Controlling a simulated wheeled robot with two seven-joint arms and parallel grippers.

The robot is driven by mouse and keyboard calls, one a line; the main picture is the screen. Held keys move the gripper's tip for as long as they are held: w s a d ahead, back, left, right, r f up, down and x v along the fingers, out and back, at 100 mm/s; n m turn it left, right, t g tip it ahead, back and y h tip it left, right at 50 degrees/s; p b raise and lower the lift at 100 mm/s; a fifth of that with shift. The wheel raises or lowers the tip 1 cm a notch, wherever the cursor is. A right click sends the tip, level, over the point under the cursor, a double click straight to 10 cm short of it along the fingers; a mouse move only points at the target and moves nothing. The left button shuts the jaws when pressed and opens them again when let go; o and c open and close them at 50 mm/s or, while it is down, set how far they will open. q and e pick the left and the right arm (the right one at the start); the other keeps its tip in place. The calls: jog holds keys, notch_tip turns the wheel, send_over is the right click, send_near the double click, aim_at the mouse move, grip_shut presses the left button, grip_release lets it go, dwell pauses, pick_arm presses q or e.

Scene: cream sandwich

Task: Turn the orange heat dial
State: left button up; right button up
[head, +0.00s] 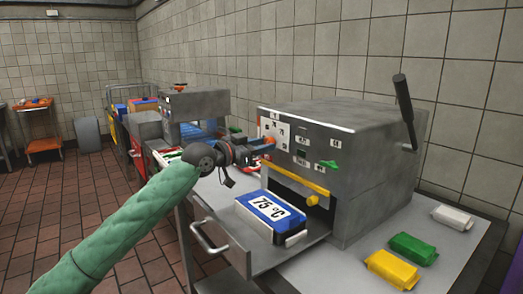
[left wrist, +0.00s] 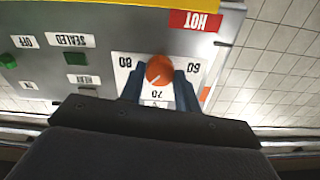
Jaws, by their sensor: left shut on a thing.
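The orange heat dial (left wrist: 159,70) is on the front panel of the grey machine (head: 345,150). It sits on a white scale plate with the numbers 60, 70 and 80, upside down in the left wrist view. A pale mark on the dial points to the picture's lower left, seemingly between 70 and 80. My left gripper (left wrist: 160,80) is shut on the dial, one blue finger on each side. In the head view my left gripper (head: 264,146) reaches the panel's left part and mostly hides the dial. My right gripper is not in view.
A blue block marked 75 °C (head: 270,208) lies in front of the machine below my gripper. A yellow bar (head: 290,181) and green lever (head: 329,165) are on the panel. Green (head: 412,249), yellow (head: 391,269) and white (head: 453,217) packs lie on the right counter.

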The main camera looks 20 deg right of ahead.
pick_arm(q)
jog(key=shift+f+m, duration=0.25)
jog(key=shift+m, duration=0.05)
dwell(0.4)
jog(key=o, duration=0.9)
jog(key=shift+o, duration=0.4)
jog(key=shift+r, duration=0.1)
jog(key=v, duration=0.7)
jog(key=shift+a+b, duration=0.35)
jog(key=shift+a, duration=0.05)
jog(key=shift+s, duration=0.1)
